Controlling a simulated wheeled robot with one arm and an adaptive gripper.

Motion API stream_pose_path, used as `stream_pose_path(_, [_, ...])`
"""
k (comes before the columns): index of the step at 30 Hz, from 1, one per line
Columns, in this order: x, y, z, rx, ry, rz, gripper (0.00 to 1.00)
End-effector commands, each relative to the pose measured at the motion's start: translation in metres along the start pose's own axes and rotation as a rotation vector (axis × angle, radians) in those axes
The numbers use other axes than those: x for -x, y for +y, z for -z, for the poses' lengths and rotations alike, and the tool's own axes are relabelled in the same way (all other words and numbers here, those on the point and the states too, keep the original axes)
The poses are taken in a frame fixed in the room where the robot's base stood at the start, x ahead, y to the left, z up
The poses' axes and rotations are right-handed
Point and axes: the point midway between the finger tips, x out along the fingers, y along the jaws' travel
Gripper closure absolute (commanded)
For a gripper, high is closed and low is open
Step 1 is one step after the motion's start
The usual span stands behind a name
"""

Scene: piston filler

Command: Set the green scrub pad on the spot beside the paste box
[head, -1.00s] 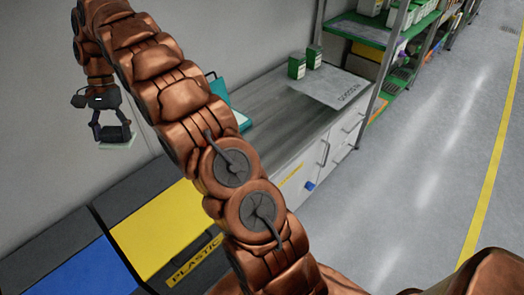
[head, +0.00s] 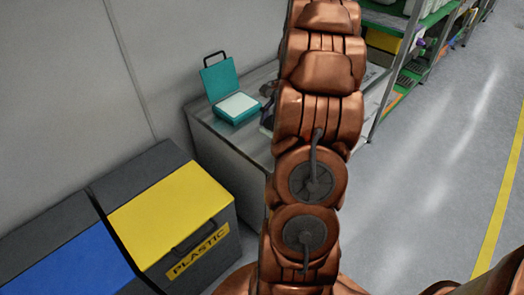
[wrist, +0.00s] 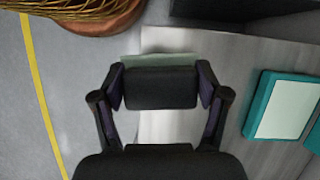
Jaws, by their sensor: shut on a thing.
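In the wrist view, my gripper (wrist: 160,88) is shut on the scrub pad (wrist: 158,60). The pad shows as a pale green strip at the far edge of a dark block between the fingers. The gripper is over the grey worktop and a paler sheet (wrist: 172,128) on it; I cannot tell its height. In the head view, my arm hides the pad and most of the gripper.
An open teal case (head: 236,104) stands on the worktop (head: 215,128), left of my arm; it also shows in the wrist view (wrist: 258,105). Yellow-lidded (head: 170,215) and blue-lidded (head: 75,268) bins stand at left. Metal shelving (head: 385,20) is behind. The floor at right is clear.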

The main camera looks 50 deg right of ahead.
Motion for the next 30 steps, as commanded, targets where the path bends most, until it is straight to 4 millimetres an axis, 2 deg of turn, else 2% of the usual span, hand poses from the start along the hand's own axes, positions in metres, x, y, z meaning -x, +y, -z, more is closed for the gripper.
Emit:
stream_pose_path(1, [-0.010, 0.021, 0.009, -0.027, -0.002, 0.012, 0.70])
stream_pose_path(3, [-0.018, 0.046, 0.015, -0.051, -0.008, 0.021, 0.70])
stream_pose_path(6, [-0.027, 0.071, 0.021, -0.076, -0.006, 0.037, 0.70])
stream_pose_path(9, [-0.033, 0.088, 0.023, -0.090, -0.008, 0.046, 0.70])
stream_pose_path(13, [-0.037, 0.095, 0.024, -0.098, -0.010, 0.050, 0.70])
stream_pose_path(17, [-0.039, 0.080, 0.025, -0.096, -0.008, 0.048, 0.70])
stream_pose_path(30, [-0.047, -0.014, 0.029, -0.096, -0.009, 0.047, 0.70])
